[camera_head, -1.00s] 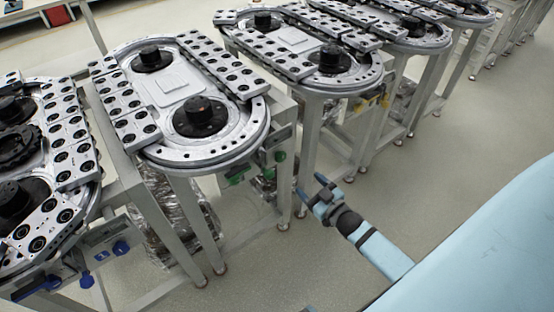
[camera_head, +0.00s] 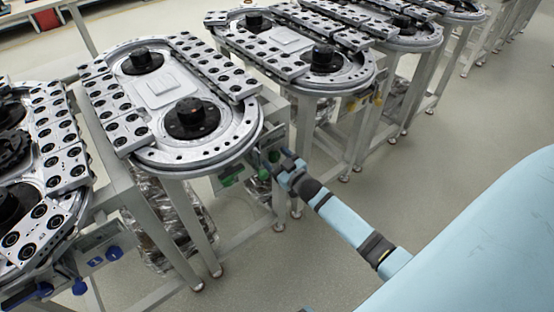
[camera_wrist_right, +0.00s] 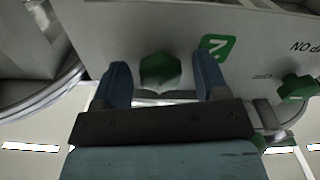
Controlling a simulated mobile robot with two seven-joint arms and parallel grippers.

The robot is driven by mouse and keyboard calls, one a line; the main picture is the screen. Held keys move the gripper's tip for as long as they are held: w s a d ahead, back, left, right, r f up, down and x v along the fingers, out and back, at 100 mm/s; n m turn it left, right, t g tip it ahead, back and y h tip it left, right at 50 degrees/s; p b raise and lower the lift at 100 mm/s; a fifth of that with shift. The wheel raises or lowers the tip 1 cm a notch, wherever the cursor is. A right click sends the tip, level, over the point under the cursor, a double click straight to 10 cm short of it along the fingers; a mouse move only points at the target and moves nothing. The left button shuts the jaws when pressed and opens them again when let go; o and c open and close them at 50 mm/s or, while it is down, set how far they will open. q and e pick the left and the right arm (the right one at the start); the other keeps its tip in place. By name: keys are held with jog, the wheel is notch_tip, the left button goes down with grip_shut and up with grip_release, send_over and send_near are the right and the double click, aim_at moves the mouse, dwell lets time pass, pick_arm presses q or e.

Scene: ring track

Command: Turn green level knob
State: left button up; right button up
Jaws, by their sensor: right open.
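A green knob (camera_wrist_right: 160,70) sits on a pale panel in the right wrist view, between my two blue-grey fingers with a gap on each side. My right gripper (camera_wrist_right: 164,84) is open around it and appears not to touch it. A second green knob (camera_wrist_right: 298,87) is to the right on the same panel. In the head view my right gripper (camera_head: 273,163) is at the panel under the ring track (camera_head: 200,155), beside a green knob (camera_head: 264,175). Another green knob (camera_head: 229,180) shows further left. My left gripper is out of view.
A green label with a 7 (camera_wrist_right: 216,46) is on the panel above my right finger. Metal table legs (camera_head: 280,200) stand close to my gripper. A neighbouring track (camera_head: 345,85) is at the upper right. The floor (camera_head: 420,170) on the right is clear.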

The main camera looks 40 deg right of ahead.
jog(key=c, duration=0.9)
